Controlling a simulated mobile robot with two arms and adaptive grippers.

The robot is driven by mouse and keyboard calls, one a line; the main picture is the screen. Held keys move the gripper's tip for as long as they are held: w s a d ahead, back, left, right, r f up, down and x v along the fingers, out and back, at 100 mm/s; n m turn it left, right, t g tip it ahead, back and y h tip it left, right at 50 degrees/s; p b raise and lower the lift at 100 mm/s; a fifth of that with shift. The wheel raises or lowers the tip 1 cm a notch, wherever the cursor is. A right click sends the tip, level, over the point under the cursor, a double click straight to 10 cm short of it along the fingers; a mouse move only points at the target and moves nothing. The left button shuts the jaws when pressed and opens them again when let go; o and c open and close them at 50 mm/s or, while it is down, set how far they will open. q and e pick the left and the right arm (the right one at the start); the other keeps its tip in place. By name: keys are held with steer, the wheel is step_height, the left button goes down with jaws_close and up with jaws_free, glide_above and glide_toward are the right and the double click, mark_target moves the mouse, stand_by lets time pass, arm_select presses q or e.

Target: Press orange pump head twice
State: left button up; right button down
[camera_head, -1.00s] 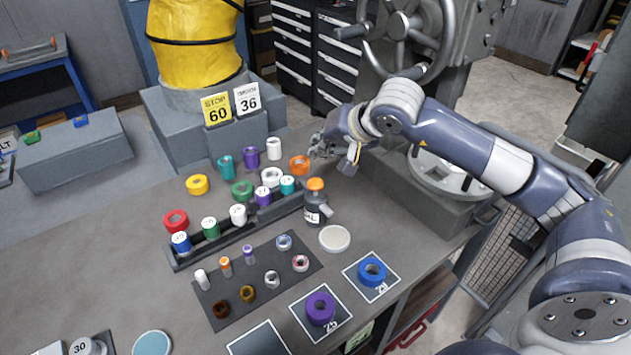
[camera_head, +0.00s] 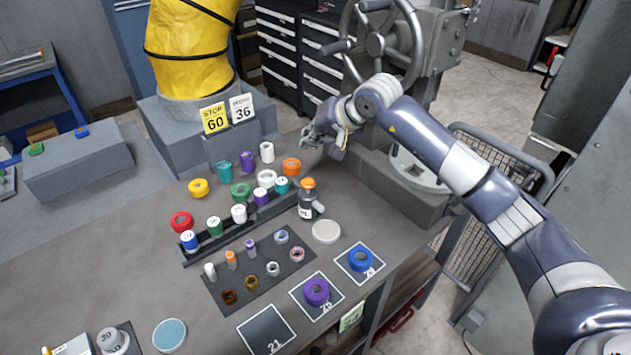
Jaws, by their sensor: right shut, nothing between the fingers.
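The pump bottle (camera_head: 306,207) stands upright on the bench, dark with a white label. Its orange pump head (camera_head: 307,184) is on top and in plain view. My right gripper (camera_head: 309,139) is shut and empty. In the picture it shows above the bottle, near the orange ring, apart from the pump head. My left gripper is not in view.
A rack (camera_head: 232,233) of coloured tape rolls stands left of the bottle. A dark mat (camera_head: 258,268) holds small parts. A grey machine with a handwheel (camera_head: 376,45) stands behind.

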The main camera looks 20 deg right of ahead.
steer(key=b, duration=0.3)
glide_above(311, 180)
step_height(311, 180, down, 8)
steer(key=shift+r, duration=0.2)
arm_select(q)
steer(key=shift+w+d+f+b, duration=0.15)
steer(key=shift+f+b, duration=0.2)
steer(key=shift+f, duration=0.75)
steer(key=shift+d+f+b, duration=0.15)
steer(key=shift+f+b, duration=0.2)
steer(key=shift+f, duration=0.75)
arm_select(e)
steer(key=shift+f, duration=0.65)
steer(key=shift+f+b, duration=0.4)
steer(key=shift+b, duration=0.35)
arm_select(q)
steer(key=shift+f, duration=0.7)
